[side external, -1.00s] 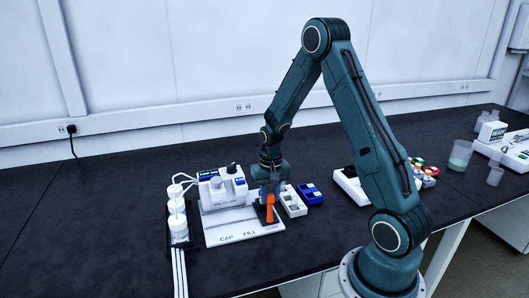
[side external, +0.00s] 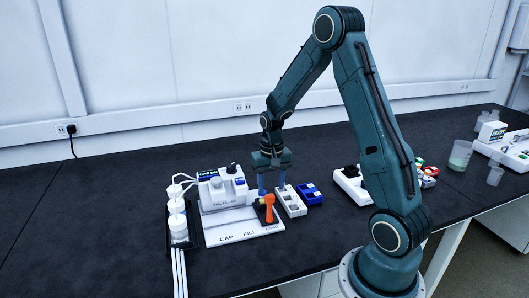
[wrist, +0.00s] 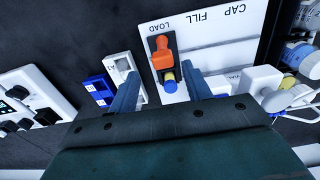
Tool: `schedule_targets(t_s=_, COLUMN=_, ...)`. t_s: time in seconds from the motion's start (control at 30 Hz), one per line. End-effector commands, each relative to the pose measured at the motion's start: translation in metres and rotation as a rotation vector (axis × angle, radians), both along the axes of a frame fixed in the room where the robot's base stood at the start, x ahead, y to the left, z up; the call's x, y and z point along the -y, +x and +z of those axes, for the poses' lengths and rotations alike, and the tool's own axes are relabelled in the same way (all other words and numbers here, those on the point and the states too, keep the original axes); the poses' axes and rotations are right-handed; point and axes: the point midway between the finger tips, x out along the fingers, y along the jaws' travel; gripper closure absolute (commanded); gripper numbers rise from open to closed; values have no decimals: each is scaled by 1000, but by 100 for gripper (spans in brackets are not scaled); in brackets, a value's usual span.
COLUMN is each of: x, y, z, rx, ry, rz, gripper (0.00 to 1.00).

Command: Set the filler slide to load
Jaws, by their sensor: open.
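The filler slide is a black carriage (side external: 260,213) with an orange handle (side external: 269,207). It sits at the right end of the white filler plate (side external: 228,232), beside the printed LOAD. In the wrist view the orange handle (wrist: 161,54) lies next to the LOAD lettering. A vial with blue and yellow parts (wrist: 169,82) stands on the slide. My gripper (side external: 272,188) is open and empty above and behind the handle. In the wrist view its two fingers (wrist: 163,86) are spread to either side of the vial, and I see no contact with the handle.
The white filler body (side external: 220,188) stands behind the plate. White bottles (side external: 177,206) with tubes stand at its left. A white tray (side external: 291,201) and a blue rack (side external: 308,194) sit close to the right. The dark bench in front is clear.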

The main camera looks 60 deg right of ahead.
Motion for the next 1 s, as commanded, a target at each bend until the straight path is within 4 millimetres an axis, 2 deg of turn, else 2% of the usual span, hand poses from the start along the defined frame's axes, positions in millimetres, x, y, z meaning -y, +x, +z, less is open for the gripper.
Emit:
schedule_targets(t_s=0.3, x=1, y=0, z=56, rx=4, ry=-4, rz=-1, gripper=51)
schedule_targets(t_s=0.5, x=1, y=0, z=82, rx=1, ry=-2, rz=-1, gripper=51)
schedule_targets(t_s=0.7, x=1, y=-1, z=95, rx=-1, ry=-1, rz=-2, gripper=51)
schedule_targets(t_s=1.0, x=0, y=-1, z=97, rx=-2, ry=-1, rz=-2, gripper=51)
